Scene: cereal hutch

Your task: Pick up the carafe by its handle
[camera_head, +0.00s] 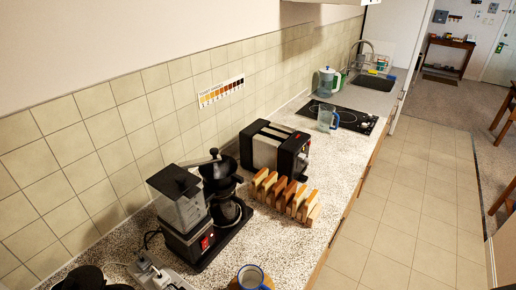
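The black coffee maker (187,240) stands on the speckled counter, with a clear water tank (180,208) at its left. A dark carafe (229,213) sits on its base under the black brew basket (217,172). The carafe is partly hidden by the machine, and I cannot make out its handle clearly. Neither of my grippers can be identified in the head view.
A wooden toast rack (285,196) and black toaster (273,150) stand just beyond. A mug (251,277) is at the near edge. A dark rounded shape (88,279) sits bottom left, unclear.

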